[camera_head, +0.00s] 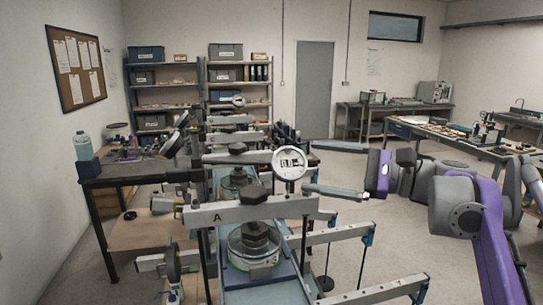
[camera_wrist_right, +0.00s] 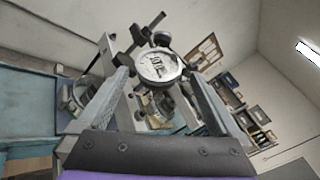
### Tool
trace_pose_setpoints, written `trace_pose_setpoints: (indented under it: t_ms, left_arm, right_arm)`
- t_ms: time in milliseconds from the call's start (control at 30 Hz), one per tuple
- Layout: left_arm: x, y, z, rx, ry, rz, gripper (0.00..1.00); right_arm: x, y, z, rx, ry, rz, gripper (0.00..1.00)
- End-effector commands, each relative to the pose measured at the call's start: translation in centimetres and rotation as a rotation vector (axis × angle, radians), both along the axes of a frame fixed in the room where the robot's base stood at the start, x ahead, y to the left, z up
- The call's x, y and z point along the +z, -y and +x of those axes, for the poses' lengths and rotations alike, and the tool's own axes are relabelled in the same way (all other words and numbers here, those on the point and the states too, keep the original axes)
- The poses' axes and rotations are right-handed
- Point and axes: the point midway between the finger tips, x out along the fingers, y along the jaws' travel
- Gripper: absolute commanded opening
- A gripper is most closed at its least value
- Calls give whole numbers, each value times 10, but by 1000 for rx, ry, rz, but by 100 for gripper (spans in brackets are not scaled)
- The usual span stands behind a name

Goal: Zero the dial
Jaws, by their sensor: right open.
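The round white dial (camera_head: 290,163) has a grey rim and faces me above the lever frame marked A (camera_head: 245,209). Dark marks show on its face, but I cannot read them or a pointer. My right gripper (camera_head: 309,167) comes in from the right, open and empty. Its fingers point left, with tips just right of the dial, one farther back and one nearer. In the right wrist view the dial (camera_wrist_right: 160,67) appears between and beyond the fingertips (camera_wrist_right: 158,78). I cannot tell whether they touch it. My left gripper is not in view.
More lever frames stand in a row behind, with arms (camera_head: 375,292) reaching right at the front. A dark side table (camera_head: 130,178) with a bottle (camera_head: 82,146) is at left. Shelves (camera_head: 238,88) stand at the back, a workbench (camera_head: 450,142) at right. Floor between is open.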

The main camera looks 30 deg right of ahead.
Motion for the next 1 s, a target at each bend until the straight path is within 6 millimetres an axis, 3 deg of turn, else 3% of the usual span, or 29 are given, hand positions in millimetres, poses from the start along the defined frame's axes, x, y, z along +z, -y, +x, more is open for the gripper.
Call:
trace_pose_setpoints:
  t_ms: [433,900,1000]
  left_arm:
    - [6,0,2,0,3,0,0]
    - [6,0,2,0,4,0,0]
    - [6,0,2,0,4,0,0]
  right_arm:
    - [0,-55,59,4,1,-2,100]
    - [0,-63,69,-1,0,-2,100]
    - [0,-63,69,-1,0,-2,82]
